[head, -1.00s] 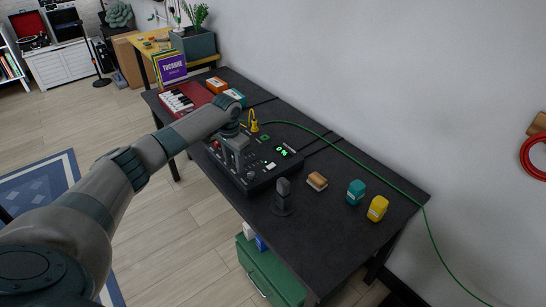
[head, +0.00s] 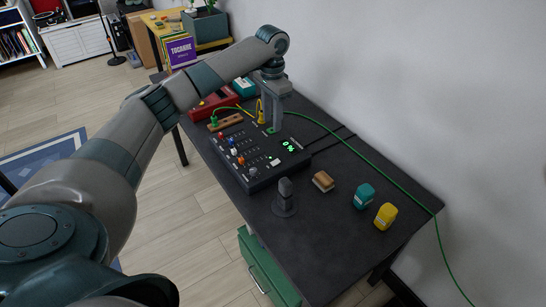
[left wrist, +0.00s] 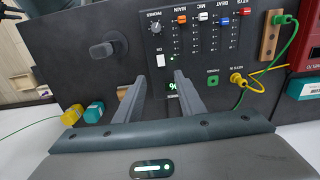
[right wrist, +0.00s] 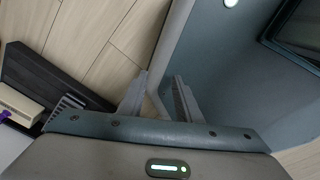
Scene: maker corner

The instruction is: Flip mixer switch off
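The mixer (head: 250,150) is a black box on the dark table, with coloured sliders, a knob and a green display (head: 289,146) reading 0%. A white switch (head: 275,162) sits near its front right; it shows in the left wrist view (left wrist: 160,60) beside the word ON. My left gripper (head: 272,127) is above the panel's back part, open and empty, fingers pointing down. In the left wrist view its fingertips (left wrist: 160,76) appear just below the switch. My right gripper (right wrist: 162,77) is open and empty, away from the mixer.
A microphone (head: 286,198), brown block (head: 323,181), teal block (head: 364,196) and yellow block (head: 385,216) stand to the right. A red keyboard (head: 210,104) is beyond the mixer.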

